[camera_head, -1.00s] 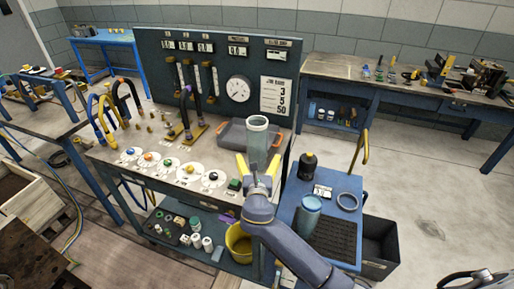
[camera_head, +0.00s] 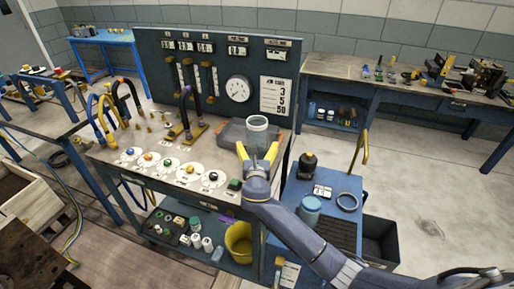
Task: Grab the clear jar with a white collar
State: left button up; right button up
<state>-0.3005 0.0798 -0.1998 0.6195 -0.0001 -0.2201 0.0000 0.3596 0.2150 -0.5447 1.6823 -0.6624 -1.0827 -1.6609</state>
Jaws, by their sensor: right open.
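The clear jar with a pale collar (camera_head: 257,124) stands upright at the right end of the panel bench, in front of the grey tray. My right gripper (camera_head: 257,151) is open, with its yellow fingers apart on the near side of the jar. One finger shows left and one right of the jar's lower part. I cannot tell whether either touches it. The jar's base is hidden behind the gripper. My left gripper is not in view.
Coloured knobs line the bench front. A blue cart (camera_head: 344,184) at right bears a blue-lidded jar (camera_head: 309,208), a black bottle (camera_head: 308,162) and a ring. A yellow bucket (camera_head: 238,240) sits below.

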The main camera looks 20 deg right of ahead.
jog(key=shift+c, duration=0.5)
jog(key=c, duration=1.2)
